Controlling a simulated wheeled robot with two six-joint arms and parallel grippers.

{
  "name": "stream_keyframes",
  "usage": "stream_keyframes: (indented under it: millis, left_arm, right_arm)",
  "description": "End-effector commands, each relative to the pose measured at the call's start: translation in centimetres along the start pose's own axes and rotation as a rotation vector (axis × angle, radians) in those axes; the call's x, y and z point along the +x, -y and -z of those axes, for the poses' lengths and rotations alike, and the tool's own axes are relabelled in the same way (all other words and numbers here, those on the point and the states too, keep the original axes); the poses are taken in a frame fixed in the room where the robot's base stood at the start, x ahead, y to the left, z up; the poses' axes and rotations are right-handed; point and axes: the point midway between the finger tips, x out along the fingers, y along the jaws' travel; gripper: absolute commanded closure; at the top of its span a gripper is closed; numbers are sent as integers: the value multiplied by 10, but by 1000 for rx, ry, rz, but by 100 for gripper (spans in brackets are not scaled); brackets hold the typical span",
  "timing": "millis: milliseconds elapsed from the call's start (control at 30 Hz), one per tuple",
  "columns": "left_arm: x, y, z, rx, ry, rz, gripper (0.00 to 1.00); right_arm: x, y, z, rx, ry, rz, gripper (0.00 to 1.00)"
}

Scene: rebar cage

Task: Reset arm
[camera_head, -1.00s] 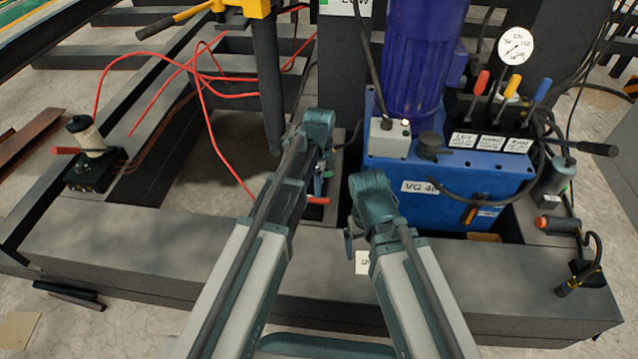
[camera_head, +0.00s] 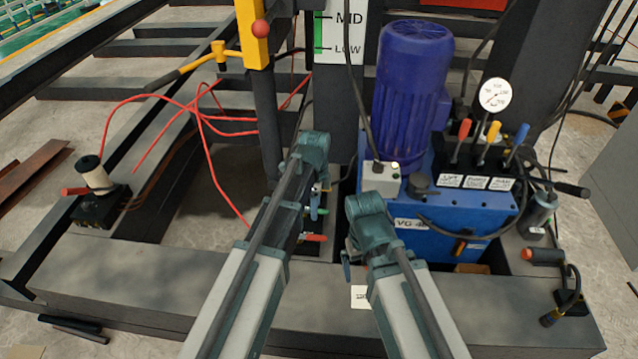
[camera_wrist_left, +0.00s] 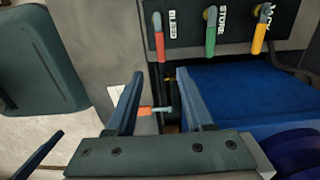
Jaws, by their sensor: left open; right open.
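My left gripper (camera_head: 317,190) is at the end of the arm from the left, above the dark base frame, mostly hidden by its own wrist. In the left wrist view its two blue fingers (camera_wrist_left: 160,85) are apart with nothing held between them. A valve panel ahead carries a red lever (camera_wrist_left: 158,40) marked BLEED, a green lever (camera_wrist_left: 211,38) marked STORE and a yellow lever (camera_wrist_left: 261,35). A small red-ended handle (camera_wrist_left: 150,110) shows between the fingers, lower down. My right gripper (camera_head: 347,268) is largely hidden below its wrist, beside the blue hydraulic unit; one blue finger shows.
The blue hydraulic unit (camera_head: 440,215) with its purple motor (camera_head: 411,85) and gauge (camera_head: 496,95) stands right of my arms. A dark post (camera_head: 262,120) rises behind the left gripper. Red hoses (camera_head: 205,125) hang at left. The front beam (camera_head: 150,285) crosses below the arms.

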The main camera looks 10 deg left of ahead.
Motion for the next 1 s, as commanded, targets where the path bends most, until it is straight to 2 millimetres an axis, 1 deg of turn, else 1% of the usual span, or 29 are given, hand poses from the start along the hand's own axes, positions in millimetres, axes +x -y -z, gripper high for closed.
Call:
stream_keyframes:
  millis: [167,267,367,500,600,800,967,1000]
  left_arm:
    - [0,-1,0,-5,0,0,48]
    - [0,-14,3,-61,6,-2,48]
    - [0,-41,9,-204,20,-4,48]
    - [0,-91,17,-503,51,-1,48]
    - [0,-121,20,-705,72,8,48]
    - [-1,-164,22,-1014,100,33,48]
    - [-2,-194,21,-1219,116,55,48]
    - [-8,-197,21,-1255,118,59,48]
  right_arm:
    - [0,0,0,0,0,0,0]
    - [0,0,0,0,0,0,0]
    - [0,0,0,0,0,0,0]
    - [0,0,0,0,0,0,0]
    - [0,0,0,0,0,0,0]
    - [0,0,0,0,0,0,0]
    - [0,0,0,0,0,0,0]
    - [-7,-1,0,0,0,0,0]
